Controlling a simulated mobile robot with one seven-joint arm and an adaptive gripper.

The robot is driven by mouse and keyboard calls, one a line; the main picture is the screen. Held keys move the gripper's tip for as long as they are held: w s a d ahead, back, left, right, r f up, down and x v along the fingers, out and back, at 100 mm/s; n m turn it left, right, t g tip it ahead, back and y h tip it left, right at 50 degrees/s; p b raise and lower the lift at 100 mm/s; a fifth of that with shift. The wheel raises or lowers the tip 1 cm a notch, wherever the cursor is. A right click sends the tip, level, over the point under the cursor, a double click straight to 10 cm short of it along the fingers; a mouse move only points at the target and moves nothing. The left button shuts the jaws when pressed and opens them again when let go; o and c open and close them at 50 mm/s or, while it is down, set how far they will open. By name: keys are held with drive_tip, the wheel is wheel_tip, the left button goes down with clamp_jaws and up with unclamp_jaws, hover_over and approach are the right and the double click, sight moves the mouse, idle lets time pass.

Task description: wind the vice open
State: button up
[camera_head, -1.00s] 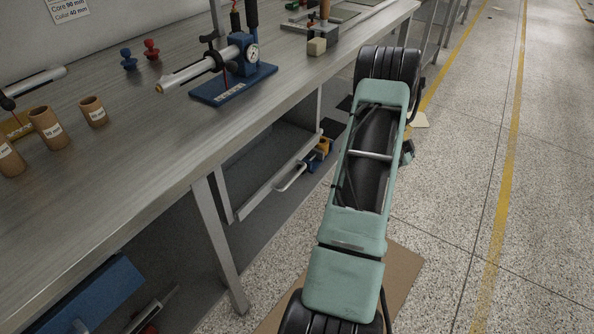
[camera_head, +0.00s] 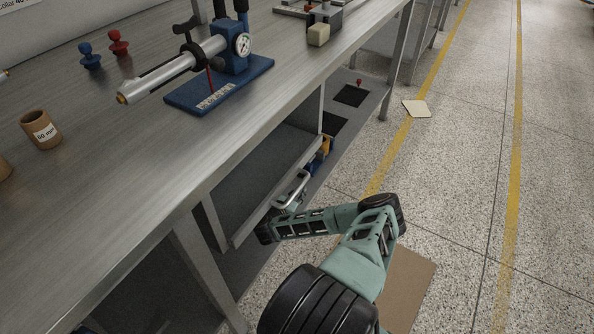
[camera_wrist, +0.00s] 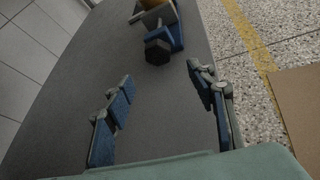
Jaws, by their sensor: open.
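What looks like the vice (camera_head: 322,150) is a small blue and yellow object on the low shelf under the workbench, small and partly hidden by the bench frame. In the wrist view its blue body (camera_wrist: 178,30) lies at the top centre, with a dark, faceted knob (camera_wrist: 157,51) facing my gripper and a pale and yellow part above. My gripper (camera_wrist: 160,79) is open and empty, its blue-padded fingers spread on either side, short of the knob and apart from it.
A brown sheet (camera_head: 407,285) lies on the floor; the aisle at right is open.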

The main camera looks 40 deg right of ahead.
sight(300, 175)
drive_tip(key=shift+w+m, duration=0.2)
drive_tip(key=shift+m, duration=0.2)
drive_tip(key=shift+w+d, duration=0.15)
drive_tip(key=shift+d, duration=0.1)
drive_tip(key=b+x, duration=0.4)
drive_tip(key=x, duration=0.5)
drive_tip(key=shift+d, duration=0.15)
drive_tip(key=shift+w+d+f, duration=0.1)
drive_tip(key=shift+w+d, duration=0.15)
drive_tip(key=shift+d, duration=0.15)
drive_tip(key=c, duration=1.2)
drive_tip(key=shift+o, duration=0.2)
drive_tip(key=shift+n+g+p, duration=0.3)
drive_tip(key=shift+n+g, duration=0.1)
drive_tip(key=shift+g, duration=0.1)
